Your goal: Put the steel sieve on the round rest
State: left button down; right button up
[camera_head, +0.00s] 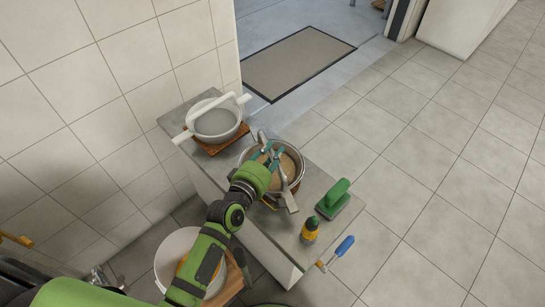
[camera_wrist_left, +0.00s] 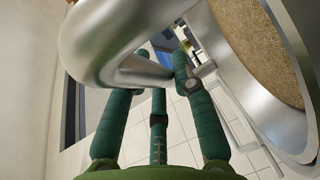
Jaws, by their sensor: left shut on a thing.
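The steel sieve (camera_head: 297,164) is a round metal bowl with a tan inside and metal handles, at the middle of the grey bench. My left gripper (camera_head: 268,155) is over it, shut on one of its metal handles. In the left wrist view the handle (camera_wrist_left: 95,40) crosses my fingers (camera_wrist_left: 150,75), and the sieve's rim (camera_wrist_left: 245,70) curves down the right side. A little brown wood shows under the sieve's edge; I cannot tell its shape or whether the sieve touches it. No round rest shows clearly. My right gripper is not in view.
A white sieve (camera_head: 216,122) with light handles stands on a brown wooden piece (camera_head: 222,149) at the bench's far end. A green brush (camera_head: 334,198), yellow bottle (camera_head: 310,231) and blue-handled tool (camera_head: 342,247) are near the right edge. A white bucket (camera_head: 172,250) stands lower left.

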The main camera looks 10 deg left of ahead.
pick_arm(q)
jog(key=shift+w+f, duration=0.15)
jog(key=shift+f, duration=0.1)
jog(key=shift+s+f, duration=0.1)
jog(key=shift+s, duration=0.1)
jog(key=c, duration=1)
grip_release()
jog(key=shift+c, duration=0.2)
jog(key=shift+a+r, duration=0.1)
jog(key=shift+r, duration=0.15)
jog(key=v, duration=1.2)
jog(key=shift+w+f, duration=0.1)
